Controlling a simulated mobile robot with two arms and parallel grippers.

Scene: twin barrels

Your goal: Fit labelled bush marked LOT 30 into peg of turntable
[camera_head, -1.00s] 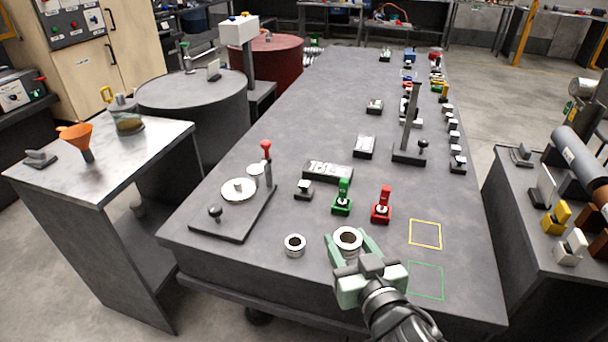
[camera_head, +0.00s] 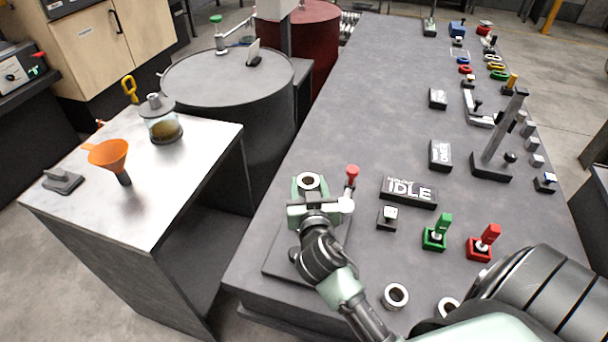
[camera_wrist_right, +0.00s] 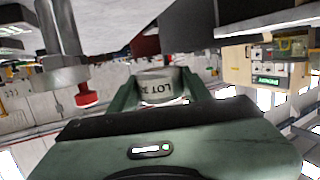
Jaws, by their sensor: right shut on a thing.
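My right gripper (camera_head: 308,190) is shut on a pale metal ring-shaped bush (camera_head: 308,181), held with its hole facing up over the turntable's area. In the right wrist view the bush (camera_wrist_right: 163,86) sits between the fingers, its label upside down, reading "LOT 3" with the end unclear. The turntable's dark base plate (camera_head: 281,262) shows beside my arm; its disc and peg are hidden behind my gripper and wrist. I cannot tell the gap between bush and peg. A red-knobbed lever (camera_head: 352,171) stands just right of the gripper. My left gripper is out of view.
Two similar bushes, one at the front (camera_head: 396,296) and one partly hidden by my arm (camera_head: 446,305), rest on the bench. The IDLE sign (camera_head: 409,192), green switch (camera_head: 437,233) and red switch (camera_head: 484,243) stand to the right. A side table (camera_head: 190,190) stands left.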

